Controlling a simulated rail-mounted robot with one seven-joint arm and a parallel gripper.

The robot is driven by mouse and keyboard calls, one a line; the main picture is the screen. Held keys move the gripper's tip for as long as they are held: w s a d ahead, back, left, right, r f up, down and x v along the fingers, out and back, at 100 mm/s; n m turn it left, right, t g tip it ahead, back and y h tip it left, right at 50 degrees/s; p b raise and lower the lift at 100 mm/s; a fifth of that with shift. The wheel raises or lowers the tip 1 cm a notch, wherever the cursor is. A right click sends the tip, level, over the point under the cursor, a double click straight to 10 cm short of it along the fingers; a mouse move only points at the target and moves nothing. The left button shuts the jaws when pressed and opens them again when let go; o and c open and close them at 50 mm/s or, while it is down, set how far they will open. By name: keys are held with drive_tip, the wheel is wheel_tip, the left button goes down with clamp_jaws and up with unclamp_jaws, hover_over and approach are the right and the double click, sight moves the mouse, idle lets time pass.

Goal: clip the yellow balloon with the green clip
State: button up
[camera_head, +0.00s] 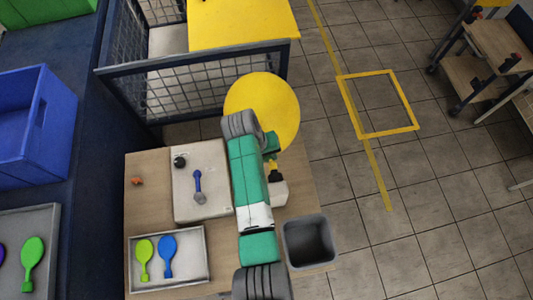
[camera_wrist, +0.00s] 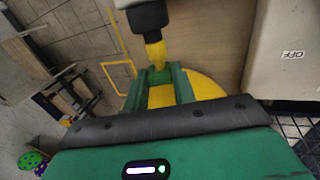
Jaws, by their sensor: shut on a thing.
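The yellow balloon (camera_head: 262,100) is inflated and large, beyond my arm in the head view. Its narrow yellow neck (camera_wrist: 154,53) runs from a black nozzle (camera_wrist: 148,17) in the wrist view, and its round body (camera_wrist: 207,85) shows behind my fingers. My gripper (camera_wrist: 159,78) has green fingers on both sides of the neck. It is shut on the green clip (camera_wrist: 158,74), which sits between the fingertips at the neck, just below the nozzle. Green on green makes its outline hard to see. I cannot tell whether the clip is fastened around the neck.
A grey tray (camera_head: 203,236) on the wooden table (camera_head: 142,159) holds a lime and a blue flat balloon. A dark bin (camera_head: 310,243) stands at the table's right. A white device (camera_wrist: 285,55) marked OFF is close by. A mesh fence (camera_head: 205,90) stands behind.

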drive_tip(key=shift+d+f+b, duration=0.2)
drive_tip(key=shift+f+b, duration=0.2)
drive_tip(key=shift+f, duration=0.25)
drive_tip(key=shift+d+f, duration=0.15)
drive_tip(key=shift+f, duration=0.35)
idle(0.8)
drive_tip(key=o, duration=0.9)
drive_tip(key=p+v, duration=0.8)
drive_tip(key=v, duration=0.1)
